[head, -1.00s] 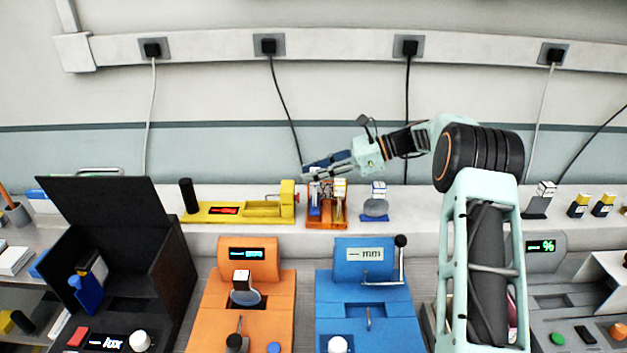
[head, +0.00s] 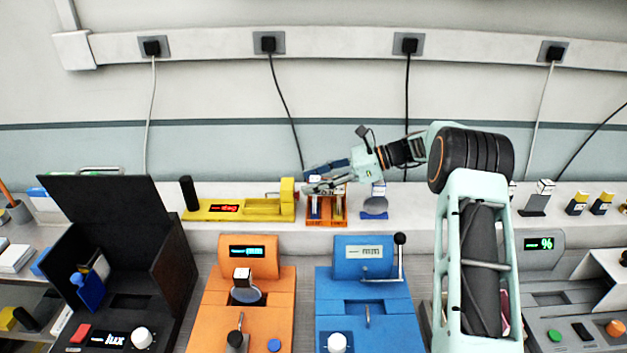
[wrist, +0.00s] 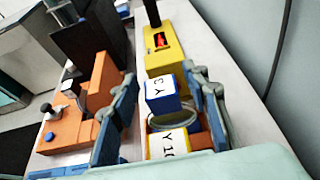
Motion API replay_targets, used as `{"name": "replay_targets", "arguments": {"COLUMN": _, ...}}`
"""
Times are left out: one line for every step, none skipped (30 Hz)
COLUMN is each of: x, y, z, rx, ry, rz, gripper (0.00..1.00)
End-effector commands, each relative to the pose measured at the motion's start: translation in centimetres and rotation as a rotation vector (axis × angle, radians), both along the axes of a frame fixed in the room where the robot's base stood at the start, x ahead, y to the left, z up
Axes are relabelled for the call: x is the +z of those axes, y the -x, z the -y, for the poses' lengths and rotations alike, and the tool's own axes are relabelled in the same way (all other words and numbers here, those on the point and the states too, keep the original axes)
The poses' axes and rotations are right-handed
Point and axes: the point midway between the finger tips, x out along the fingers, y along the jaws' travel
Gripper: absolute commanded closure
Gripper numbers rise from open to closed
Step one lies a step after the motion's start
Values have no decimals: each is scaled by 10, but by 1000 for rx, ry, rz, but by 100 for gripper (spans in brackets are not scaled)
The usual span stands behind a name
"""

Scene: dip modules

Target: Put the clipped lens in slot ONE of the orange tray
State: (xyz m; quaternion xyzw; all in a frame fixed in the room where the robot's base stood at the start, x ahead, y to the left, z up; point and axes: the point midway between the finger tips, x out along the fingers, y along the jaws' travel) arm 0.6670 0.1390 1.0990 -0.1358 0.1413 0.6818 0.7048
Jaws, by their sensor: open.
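The orange tray (head: 327,223) stands on the back ledge with upright parts in it. My gripper (head: 308,179) is low over the tray, its fingers apart. A yellow block with a white label (wrist: 168,145) sits nearer the camera. Slot numbers are not readable.
A yellow device (head: 240,209) stands left of the tray. A lens on a blue stand (head: 375,206) is close on its right. An orange machine (head: 248,318) holding a lens with a white-topped block (head: 242,274) and a blue machine (head: 368,322) stand in front.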

Motion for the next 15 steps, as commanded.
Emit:
{"name": "replay_targets", "arguments": {"x": 2, "y": 0, "z": 0, "rx": 0, "ry": 0, "rz": 1, "gripper": 58}}
{"name": "replay_targets", "arguments": {"x": 4, "y": 0, "z": 0, "rx": 0, "ry": 0, "rz": 1, "gripper": 58}}
{"name": "replay_targets", "arguments": {"x": 4, "y": 0, "z": 3, "rx": -1, "ry": 0, "rz": 2, "gripper": 58}}
{"name": "replay_targets", "arguments": {"x": 5, "y": -1, "z": 6, "rx": -2, "ry": 0, "rz": 2, "gripper": 58}}
{"name": "replay_targets", "arguments": {"x": 6, "y": -1, "z": 10, "rx": -3, "ry": 1, "rz": 2, "gripper": 58}}
{"name": "replay_targets", "arguments": {"x": 8, "y": -1, "z": 16, "rx": -3, "ry": 1, "rz": 3, "gripper": 58}}
{"name": "replay_targets", "arguments": {"x": 10, "y": 0, "z": 21, "rx": -3, "ry": 1, "rz": 3, "gripper": 58}}
{"name": "replay_targets", "arguments": {"x": 12, "y": 0, "z": 27, "rx": -4, "ry": 1, "rz": 4, "gripper": 58}}
{"name": "replay_targets", "arguments": {"x": 15, "y": 0, "z": 35, "rx": -5, "ry": 0, "rz": 3, "gripper": 58}}
{"name": "replay_targets", "arguments": {"x": 18, "y": 0, "z": 42, "rx": -4, "ry": 0, "rz": 4, "gripper": 58}}
{"name": "replay_targets", "arguments": {"x": 20, "y": 0, "z": 48, "rx": -4, "ry": 1, "rz": 3, "gripper": 58}}
{"name": "replay_targets", "arguments": {"x": 24, "y": 1, "z": 56, "rx": -4, "ry": 0, "rz": 4, "gripper": 58}}
{"name": "replay_targets", "arguments": {"x": 27, "y": 1, "z": 62, "rx": -4, "ry": 0, "rz": 4, "gripper": 58}}
{"name": "replay_targets", "arguments": {"x": 29, "y": 1, "z": 68, "rx": -3, "ry": -1, "rz": 2, "gripper": 58}}
{"name": "replay_targets", "arguments": {"x": 33, "y": 1, "z": 75, "rx": -4, "ry": 0, "rz": 4, "gripper": 58}}
